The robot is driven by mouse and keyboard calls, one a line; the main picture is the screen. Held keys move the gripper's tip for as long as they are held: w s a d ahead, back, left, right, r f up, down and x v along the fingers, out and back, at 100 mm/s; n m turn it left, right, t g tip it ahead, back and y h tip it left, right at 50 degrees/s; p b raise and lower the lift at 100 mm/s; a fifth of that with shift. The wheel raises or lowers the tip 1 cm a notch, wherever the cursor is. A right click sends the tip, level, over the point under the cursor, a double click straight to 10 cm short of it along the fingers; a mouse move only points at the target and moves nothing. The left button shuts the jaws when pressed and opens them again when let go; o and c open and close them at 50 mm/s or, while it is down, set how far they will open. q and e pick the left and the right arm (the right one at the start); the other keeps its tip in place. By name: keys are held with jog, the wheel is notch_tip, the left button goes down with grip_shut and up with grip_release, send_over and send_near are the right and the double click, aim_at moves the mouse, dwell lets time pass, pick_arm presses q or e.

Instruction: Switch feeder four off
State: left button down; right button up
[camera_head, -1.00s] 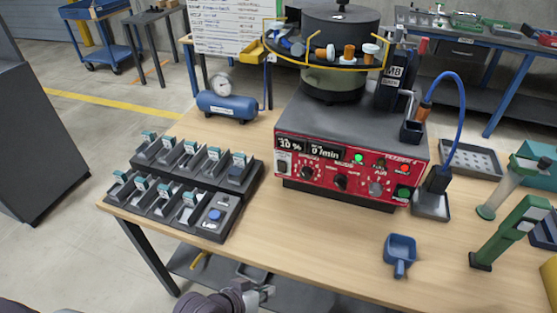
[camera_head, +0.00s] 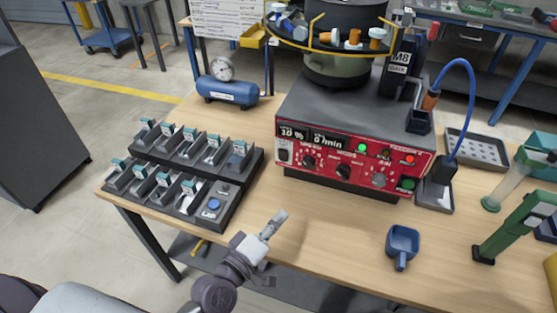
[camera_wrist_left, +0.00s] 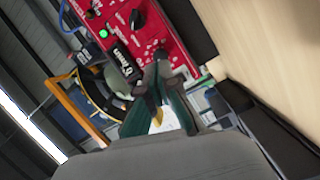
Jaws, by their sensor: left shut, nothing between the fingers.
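The bowl feeder's red control panel (camera_head: 345,160) faces the front of the table. My right gripper is out of view.
Black racks (camera_head: 190,165) with several teal-tipped holders and a blue button stand left of the gripper. A blue scoop (camera_head: 402,243) lies right. A blue tank with gauge (camera_head: 227,90) is behind. Green stands (camera_head: 510,228) are at right. Bare tabletop lies before the panel.

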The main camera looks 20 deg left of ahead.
pick_arm(q)
jog(key=a+n+t+y, duration=0.1)
jog(key=n, duration=0.1)
jog(key=w+a+n+y, duration=0.1)
jog(key=a+n+y, duration=0.1)
jog(key=a+n+t+y, duration=0.1)
jog(key=a+n, duration=0.1)
jog(key=n, duration=0.1)
jog(key=shift+w+a+r+t+y, duration=0.15)
jog(key=shift+w+r+t+y, duration=0.15)
jog(key=shift+r+y, duration=0.1)
jog(key=shift+w, duration=0.1)
jog(key=p, duration=0.2)
send_near(282, 153)
jog(key=w, duration=0.7)
jog(key=shift+w+r, duration=0.15)
jog(key=shift+r, duration=0.15)
jog(key=shift+w+r+p, duration=0.15)
jog(key=shift+p, duration=0.15)
